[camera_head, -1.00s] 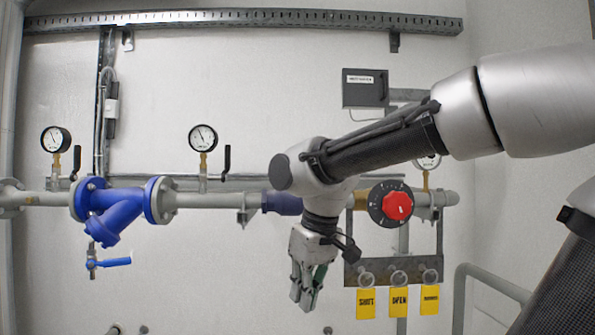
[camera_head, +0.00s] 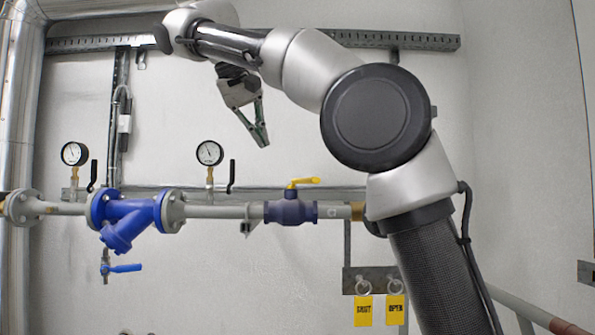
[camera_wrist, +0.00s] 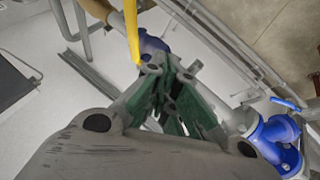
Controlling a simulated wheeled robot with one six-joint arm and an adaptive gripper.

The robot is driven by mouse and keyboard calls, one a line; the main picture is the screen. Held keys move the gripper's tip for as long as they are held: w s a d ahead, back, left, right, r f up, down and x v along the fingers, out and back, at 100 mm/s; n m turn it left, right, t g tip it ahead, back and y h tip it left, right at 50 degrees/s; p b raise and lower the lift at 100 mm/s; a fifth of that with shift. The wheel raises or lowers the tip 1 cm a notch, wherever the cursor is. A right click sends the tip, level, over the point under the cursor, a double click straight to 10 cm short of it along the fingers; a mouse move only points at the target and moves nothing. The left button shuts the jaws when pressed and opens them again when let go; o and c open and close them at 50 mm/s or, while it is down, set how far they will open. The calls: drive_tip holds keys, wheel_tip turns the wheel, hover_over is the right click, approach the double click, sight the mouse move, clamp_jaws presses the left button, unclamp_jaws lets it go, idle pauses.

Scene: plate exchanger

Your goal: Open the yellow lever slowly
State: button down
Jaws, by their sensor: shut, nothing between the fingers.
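The yellow lever (camera_head: 303,182) sits on top of the dark blue ball valve (camera_head: 290,211) on the grey pipe. It points right, roughly along the pipe. My gripper (camera_head: 262,142) hangs in front of the wall, above and to the left of the lever in the head view, apart from it. Its green-sided fingers are shut and empty. In the wrist view the yellow lever (camera_wrist: 132,30) shows at the top, beyond and left of the gripper fingers (camera_wrist: 172,78), with part of the valve (camera_wrist: 152,44) behind them.
A blue strainer (camera_head: 128,217) with a small blue-handled valve (camera_head: 122,268) is on the left of the pipe. Two gauges (camera_head: 209,153) with black levers stand above the pipe. Yellow tags (camera_head: 363,310) hang below right. My arm covers the pipe's right end.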

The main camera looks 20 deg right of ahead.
sight(302, 183)
drive_tip(key=w+d+f, duration=0.3)
drive_tip(key=d+f, duration=0.4)
drive_tip(key=d, duration=0.1)
drive_tip(key=shift+w+d+f, duration=0.25)
drive_tip(key=shift+w+d, duration=0.05)
drive_tip(key=shift+w, duration=0.05)
